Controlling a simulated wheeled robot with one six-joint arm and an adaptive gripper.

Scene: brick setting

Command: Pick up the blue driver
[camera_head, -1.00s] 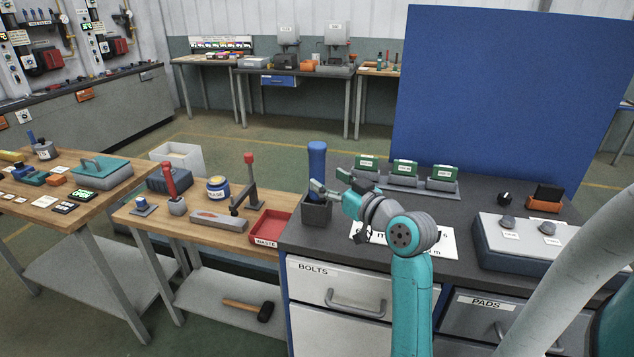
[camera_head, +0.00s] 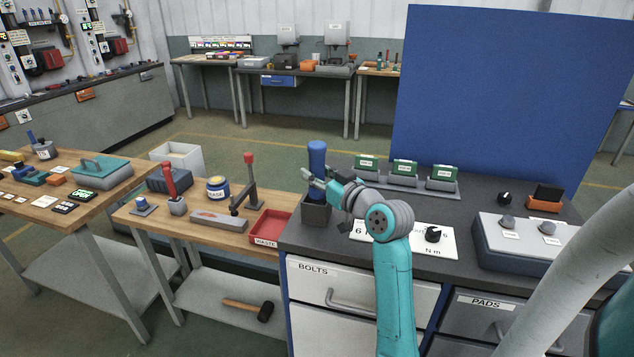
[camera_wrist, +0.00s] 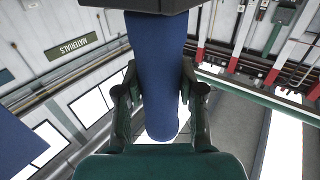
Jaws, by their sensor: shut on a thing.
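The blue driver (camera_head: 317,158) stands upright in a dark square holder (camera_head: 316,212) at the left end of the dark worktop in the head view. Its lower part is hidden inside the holder and behind my fingers. My gripper (camera_head: 312,182) reaches in from the right and is shut on the driver's handle, just above the holder's rim. In the wrist view the blue handle (camera_wrist: 160,75) lies between my two fingers, with the dark holder (camera_wrist: 160,4) at the top edge of the picture.
A red WASTE tray (camera_head: 270,227) and a red-topped clamp (camera_head: 248,185) stand left of the holder. A white dial plate (camera_head: 440,242) lies right of my arm. Green-labelled blocks (camera_head: 404,172) stand behind. A tall blue panel (camera_head: 510,95) rises at the back.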

